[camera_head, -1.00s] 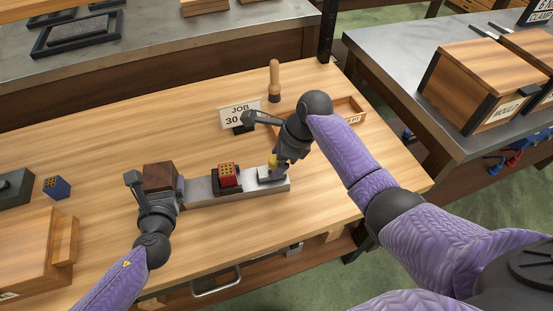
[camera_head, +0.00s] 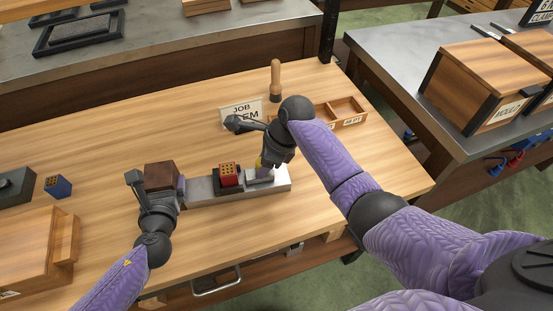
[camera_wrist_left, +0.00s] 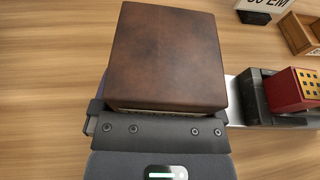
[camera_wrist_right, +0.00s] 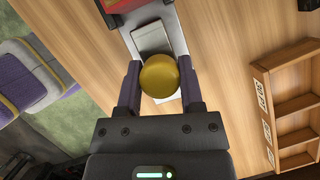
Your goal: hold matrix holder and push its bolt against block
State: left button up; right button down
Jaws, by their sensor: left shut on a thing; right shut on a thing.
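The matrix holder is a grey metal bar (camera_head: 283,181) on the bench with a dark brown block (camera_head: 160,176) at its left end. My left gripper (camera_head: 162,194) is shut on that brown block, which fills the left wrist view (camera_wrist_left: 168,55). A red block (camera_head: 229,173) with gold holes sits in a black seat (camera_wrist_left: 252,98) mid-bar. The grey bolt (camera_wrist_right: 152,38) lies on the bar right of the red block. Its yellow knob (camera_wrist_right: 159,76) is between the fingers of my right gripper (camera_wrist_right: 160,82), shut on it. Whether bolt and red block touch, I cannot tell.
A job sign (camera_head: 240,112), a wooden-handled tool (camera_head: 275,80) and a wooden compartment tray (camera_head: 350,112) stand behind. A blue block (camera_head: 57,186) and wooden box (camera_head: 38,245) are at left. The bench in front of the bar is clear.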

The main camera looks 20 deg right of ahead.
aim_at(273, 174)
jog(key=shift+w+a, duration=0.15)
jog(key=shift+a, duration=1.2)
jog(key=shift+c, duration=1.1)
grip_release()
jog(key=v, duration=1.2)
jog(key=shift+d, duration=0.15)
